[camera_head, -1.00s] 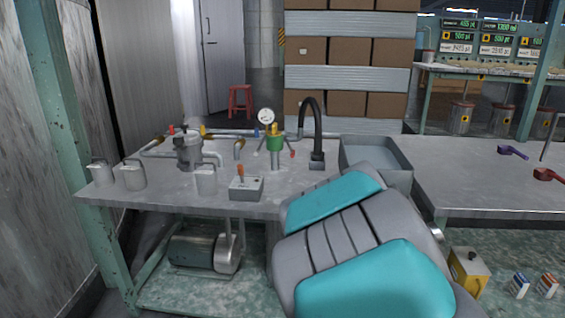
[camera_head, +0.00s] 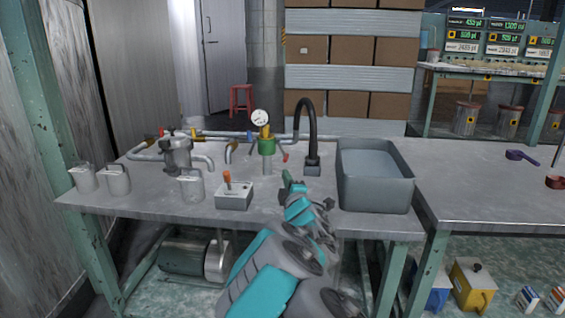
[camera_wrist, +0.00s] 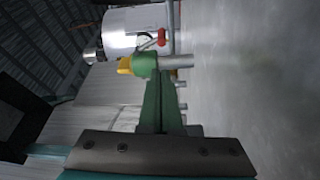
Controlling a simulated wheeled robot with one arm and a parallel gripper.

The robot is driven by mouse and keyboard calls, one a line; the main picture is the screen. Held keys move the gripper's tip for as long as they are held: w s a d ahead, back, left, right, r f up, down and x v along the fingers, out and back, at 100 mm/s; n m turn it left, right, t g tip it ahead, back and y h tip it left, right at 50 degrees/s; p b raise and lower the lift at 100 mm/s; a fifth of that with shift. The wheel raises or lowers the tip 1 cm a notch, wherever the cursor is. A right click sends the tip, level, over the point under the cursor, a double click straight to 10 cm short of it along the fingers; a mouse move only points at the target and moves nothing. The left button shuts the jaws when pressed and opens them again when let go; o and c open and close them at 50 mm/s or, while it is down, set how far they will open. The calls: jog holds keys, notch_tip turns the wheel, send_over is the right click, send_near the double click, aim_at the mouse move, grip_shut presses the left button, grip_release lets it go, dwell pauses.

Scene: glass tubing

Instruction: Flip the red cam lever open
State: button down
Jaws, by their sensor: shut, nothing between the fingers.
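The red cam lever (camera_head: 285,157) sticks out to the lower right of a green coupling (camera_head: 267,146) on an upright pipe, with a yellow part on top. In the wrist view, which is turned sideways, the red lever tip (camera_wrist: 162,37) shows beyond the green coupling (camera_wrist: 145,65). My gripper (camera_head: 288,177) is just in front and to the right of the coupling, above the table. Its green fingers (camera_wrist: 163,85) are together and empty, pointing toward the coupling. The lever appears apart from the fingers, though the exact gap is hard to judge.
A pressure gauge (camera_head: 260,118) stands behind the coupling. A black curved spout (camera_head: 311,140) and a grey basin (camera_head: 376,190) are to the right. A switch box (camera_head: 234,196) with an orange lever, metal jugs (camera_head: 115,181) and a pump (camera_head: 177,155) are to the left.

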jog(key=shift+w, duration=0.1)
send_near(282, 150)
jog(key=w+a, duration=0.1)
jog(key=w+f, duration=0.1)
jog(key=w, duration=0.1)
jog(key=w+a+f, duration=0.1)
jog(key=shift+w+a, duration=0.25)
jog(key=shift+a, duration=0.15)
jog(key=shift+w+f, duration=0.1)
jog(key=shift+w, duration=0.25)
jog(key=shift+w+a, duration=0.25)
jog(key=shift+w, duration=0.2)
